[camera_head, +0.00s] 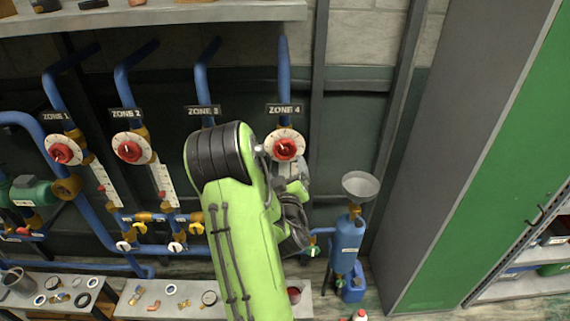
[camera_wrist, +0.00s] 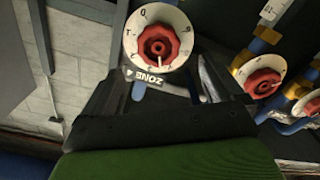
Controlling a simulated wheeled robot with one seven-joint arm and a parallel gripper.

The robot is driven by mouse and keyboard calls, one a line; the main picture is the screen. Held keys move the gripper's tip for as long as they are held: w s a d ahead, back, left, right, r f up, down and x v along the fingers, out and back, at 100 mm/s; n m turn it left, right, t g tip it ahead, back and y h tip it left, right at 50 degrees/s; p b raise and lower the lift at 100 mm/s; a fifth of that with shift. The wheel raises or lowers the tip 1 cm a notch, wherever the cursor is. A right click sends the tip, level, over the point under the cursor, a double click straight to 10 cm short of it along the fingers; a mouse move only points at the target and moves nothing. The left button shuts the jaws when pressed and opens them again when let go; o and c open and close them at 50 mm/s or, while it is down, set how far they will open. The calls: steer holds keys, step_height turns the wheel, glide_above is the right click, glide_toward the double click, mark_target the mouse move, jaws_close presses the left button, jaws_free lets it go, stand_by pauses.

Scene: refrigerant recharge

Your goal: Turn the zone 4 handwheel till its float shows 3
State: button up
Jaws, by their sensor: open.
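The zone 4 handwheel (camera_head: 286,149) is a red knob on a round white dial, under the ZONE 4 sign (camera_head: 284,109). In the wrist view the same handwheel (camera_wrist: 158,46) appears upside down, just beyond my fingertips. My gripper (camera_wrist: 160,82) is open and empty, its two dark fingers spread below the dial in that picture, apart from the red knob. In the head view my green arm hides most of the gripper and the area below the dial. The zone 4 float gauge is hidden there, so its reading cannot be seen.
The zone 1 handwheel (camera_head: 62,152) and zone 2 handwheel (camera_head: 129,149) stand to the left, with float gauges below. My arm hides the zone 3 dial. A blue tank (camera_head: 346,246) with a funnel (camera_head: 361,185) stands at the lower right. A grey cabinet side is farther right.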

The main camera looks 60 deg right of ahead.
mark_target(285, 152)
steer(key=p+x, duration=0.1)
steer(key=x, duration=0.1)
steer(key=p+x, duration=0.2)
steer(key=x, duration=0.1)
steer(key=p+x, duration=0.2)
steer(key=shift+d+r, duration=0.25)
steer(key=shift+f, duration=0.2)
steer(key=shift+c, duration=1.2)
steer(key=c, duration=0.8)
steer(key=shift+f+m, duration=0.1)
steer(key=shift+m, duration=0.7)
steer(key=o, duration=1)
steer(key=shift+a, duration=0.1)
steer(key=shift+o, duration=0.2)
